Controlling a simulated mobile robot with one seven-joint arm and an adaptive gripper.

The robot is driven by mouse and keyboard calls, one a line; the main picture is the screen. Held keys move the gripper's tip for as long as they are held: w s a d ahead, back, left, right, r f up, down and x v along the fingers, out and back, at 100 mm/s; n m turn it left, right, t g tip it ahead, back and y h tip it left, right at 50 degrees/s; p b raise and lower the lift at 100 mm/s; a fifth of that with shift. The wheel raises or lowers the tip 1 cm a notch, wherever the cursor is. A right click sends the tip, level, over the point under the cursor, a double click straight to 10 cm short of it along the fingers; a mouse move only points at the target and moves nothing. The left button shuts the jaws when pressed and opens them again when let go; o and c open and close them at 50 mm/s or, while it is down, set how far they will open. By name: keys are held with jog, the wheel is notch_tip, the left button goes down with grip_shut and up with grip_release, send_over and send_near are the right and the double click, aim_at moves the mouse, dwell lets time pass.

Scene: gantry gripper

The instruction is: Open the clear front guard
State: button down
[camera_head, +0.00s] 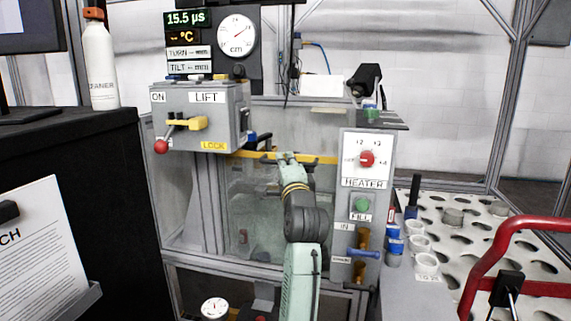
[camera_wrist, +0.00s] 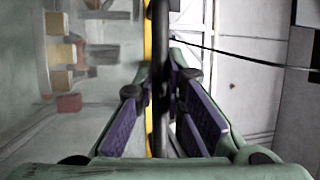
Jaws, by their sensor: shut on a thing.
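The clear front guard (camera_head: 252,205) is a see-through panel in the middle of the machine, with a yellow strip along its top edge. My gripper (camera_head: 286,158) is at that top edge, and my arm hides part of the panel below it. In the wrist view, my gripper's purple-padded fingers (camera_wrist: 163,110) lie on either side of a dark bar running along the guard's yellow edge (camera_wrist: 148,50). The gripper is shut on this bar. The guard looks upright. Blurred blocks show through it at the left of the wrist view.
A LIFT box (camera_head: 203,115) with a red-knobbed lever stands left of the guard. A HEATER panel (camera_head: 365,195) with knobs and a blue handle stands close on the right. A perforated tray (camera_head: 470,228) and a red tubular handle (camera_head: 500,240) are farther right.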

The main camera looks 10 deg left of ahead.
jog(key=shift+f, duration=0.15)
notch_tip(320, 180, down, 31)
jog(key=b, duration=1.2)
jog(key=c, duration=1.7)
grip_release()
jog(key=shift+o, duration=0.2)
send_near(283, 223)
jog(key=x, duration=0.5)
jog(key=shift+s, duration=0.1)
